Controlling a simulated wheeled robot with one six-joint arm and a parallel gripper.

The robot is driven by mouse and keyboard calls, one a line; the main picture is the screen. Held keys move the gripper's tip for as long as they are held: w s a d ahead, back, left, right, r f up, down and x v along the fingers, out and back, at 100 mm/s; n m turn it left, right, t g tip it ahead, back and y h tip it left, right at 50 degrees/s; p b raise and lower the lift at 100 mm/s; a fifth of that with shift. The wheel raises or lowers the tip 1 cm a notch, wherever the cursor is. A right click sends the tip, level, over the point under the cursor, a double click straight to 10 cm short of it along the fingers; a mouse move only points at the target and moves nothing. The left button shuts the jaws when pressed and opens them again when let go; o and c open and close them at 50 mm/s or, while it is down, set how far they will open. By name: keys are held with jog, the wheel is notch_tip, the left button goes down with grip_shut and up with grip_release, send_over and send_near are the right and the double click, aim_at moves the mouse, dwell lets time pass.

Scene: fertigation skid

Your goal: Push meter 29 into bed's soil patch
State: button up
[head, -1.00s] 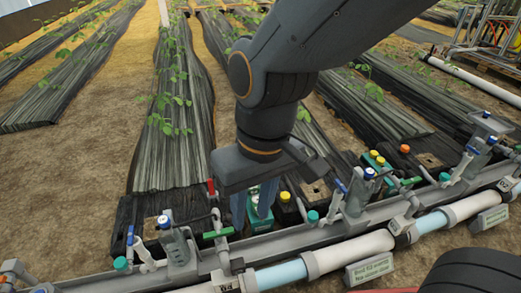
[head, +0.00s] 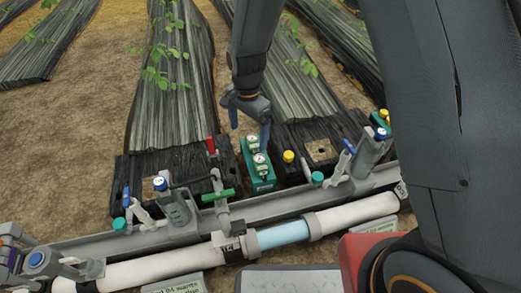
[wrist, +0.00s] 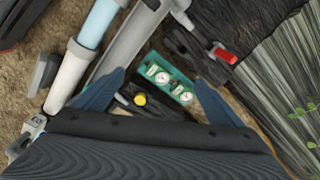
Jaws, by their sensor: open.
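A teal block (head: 258,172) with two round-dialed gauges (head: 260,158) stands by the pipe rail; it also shows in the wrist view (wrist: 177,72). I cannot read a number 29 on any meter. My gripper (head: 249,127) is open and empty, fingers pointing down, above and just behind the teal block. In the wrist view, the block and a yellow cap (wrist: 139,100) lie between my open fingertips (wrist: 160,80). A square brown soil patch (head: 321,151) is in the dark bed end right of the block. Another soil patch (head: 157,197) is in the left bed end.
A grey rail with white pipes (head: 360,209) runs across the front. Black-covered plant rows (head: 172,105) extend behind, with bare soil between.

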aim_at(261, 161)
jog(key=w+d+f+m, duration=0.1)
jog(key=w+f+m, duration=0.1)
jog(key=f, duration=0.3)
jog(key=w+d+f+m, duration=0.1)
jog(key=w+f+m, duration=0.1)
jog(key=f, duration=0.4)
jog(key=w+d+f+m+b, duration=0.1)
jog(key=w+f+m, duration=0.1)
jog(key=f, duration=0.3)
jog(key=shift+d+f, duration=0.15)
jog(key=shift+d, duration=0.25)
jog(key=shift+f+b, duration=1.65)
jog(key=shift+f, duration=2.35)
jog(key=c, duration=1.2)
notch_tip(261, 161, up, 11)
jog(key=p, duration=0.8)
